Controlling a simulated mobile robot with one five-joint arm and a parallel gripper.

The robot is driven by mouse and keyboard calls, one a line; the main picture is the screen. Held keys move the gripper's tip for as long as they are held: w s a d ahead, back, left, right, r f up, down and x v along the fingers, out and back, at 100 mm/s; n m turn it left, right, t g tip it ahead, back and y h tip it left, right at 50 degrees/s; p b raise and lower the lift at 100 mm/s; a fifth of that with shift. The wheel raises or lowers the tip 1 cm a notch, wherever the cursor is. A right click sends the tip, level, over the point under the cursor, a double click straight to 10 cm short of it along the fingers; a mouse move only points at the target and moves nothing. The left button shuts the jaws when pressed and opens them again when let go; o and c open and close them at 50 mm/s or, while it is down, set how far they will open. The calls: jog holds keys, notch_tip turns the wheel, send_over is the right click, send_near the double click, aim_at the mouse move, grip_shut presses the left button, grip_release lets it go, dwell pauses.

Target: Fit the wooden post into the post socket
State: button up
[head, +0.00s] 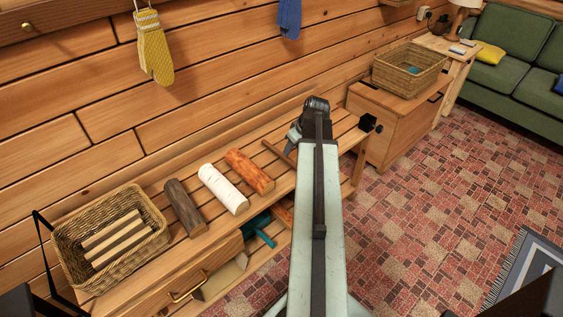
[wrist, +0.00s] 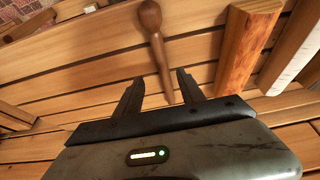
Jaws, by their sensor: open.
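A brown turned wooden piece with a rounded head and a tapering shaft, which looks like the wooden post (wrist: 153,40), lies on the slatted bench. Part of it shows as a brown stick in the head view (head: 276,151), left of my arm. My gripper (wrist: 160,78) is open and empty above the bench. In the wrist view the narrow end of the post shows between its two fingers; no contact is visible. In the head view my arm largely hides the gripper. I cannot identify the post socket for certain; a dark fitting (head: 370,123) sits at the bench's right end.
An orange log (head: 249,171), a white birch log (head: 223,189) and a dark log (head: 185,207) lie on the bench, left of the post. A wicker basket (head: 62,235) stands at its left end. A wooden cabinet (head: 382,133) with another basket (head: 408,85) stands beyond the right end.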

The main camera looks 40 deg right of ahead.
aim_at(283, 156)
jog(key=b+x, duration=0.2)
jog(key=shift+w+f, duration=0.1)
jog(key=shift+f, duration=0.15)
jog(key=b+x, duration=0.4)
jog(key=x, duration=0.1)
jog(key=shift+w+a+b, duration=0.2)
jog(key=shift+w+b, duration=0.2)
jog(key=shift+w, duration=0.05)
jog(key=shift+r, duration=0.1)
grip_shut()
